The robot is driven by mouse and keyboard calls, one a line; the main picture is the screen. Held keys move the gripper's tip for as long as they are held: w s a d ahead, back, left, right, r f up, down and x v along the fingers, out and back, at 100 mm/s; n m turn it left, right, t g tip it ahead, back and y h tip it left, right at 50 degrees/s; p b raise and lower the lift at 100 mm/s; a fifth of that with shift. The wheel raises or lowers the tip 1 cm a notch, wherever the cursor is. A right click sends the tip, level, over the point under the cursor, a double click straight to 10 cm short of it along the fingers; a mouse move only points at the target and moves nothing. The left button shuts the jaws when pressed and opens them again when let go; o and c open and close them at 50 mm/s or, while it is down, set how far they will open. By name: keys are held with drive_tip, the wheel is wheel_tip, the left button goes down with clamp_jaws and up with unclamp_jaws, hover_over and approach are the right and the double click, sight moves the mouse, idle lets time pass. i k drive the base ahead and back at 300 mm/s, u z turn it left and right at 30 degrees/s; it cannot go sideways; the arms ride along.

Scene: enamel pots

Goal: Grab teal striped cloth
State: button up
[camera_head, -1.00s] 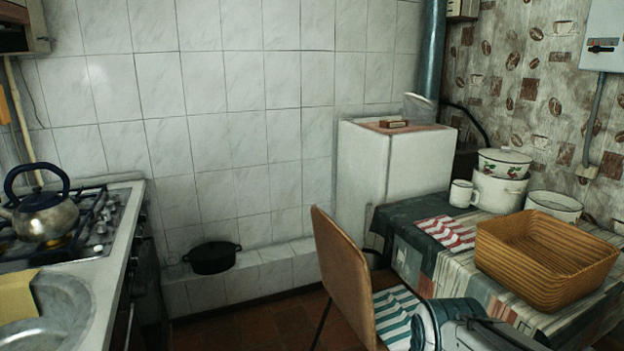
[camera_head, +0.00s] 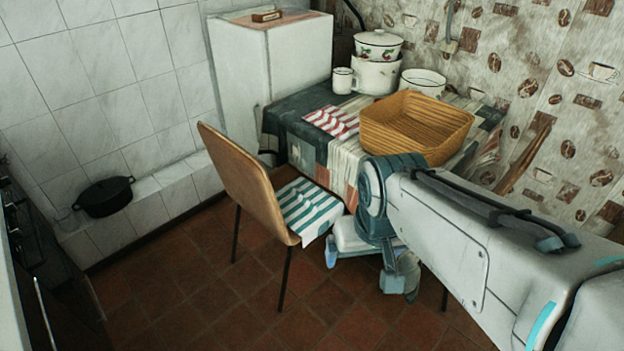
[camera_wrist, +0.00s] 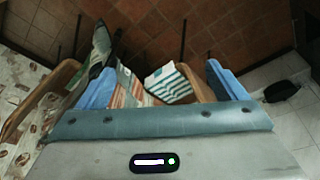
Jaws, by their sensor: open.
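The teal striped cloth (camera_head: 308,208), white with teal bands, lies on the seat of the brown chair (camera_head: 240,185), with one corner hanging over the seat's edge. In the wrist view the cloth (camera_wrist: 170,83) shows between my fingers, farther off. My gripper (camera_head: 365,268) is open and empty. In the head view it appears just right of the cloth, apart from it, beside the table's near side. Its two blue fingers are spread wide in the wrist view (camera_wrist: 163,82).
The table (camera_head: 290,125) carries a wicker basket (camera_head: 415,125), a red striped cloth (camera_head: 332,121), a mug (camera_head: 343,80) and enamel pots (camera_head: 377,75). The chair back rises left of the seat. A black pot (camera_head: 105,197) stands on a tiled ledge. The floor in front is clear.

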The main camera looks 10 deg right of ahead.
sight(309, 211)
drive_tip(key=z, duration=1.15)
drive_tip(key=i, duration=1.45)
drive_tip(key=u, duration=2.35)
drive_tip(key=i, duration=0.5)
drive_tip(key=z, duration=0.1)
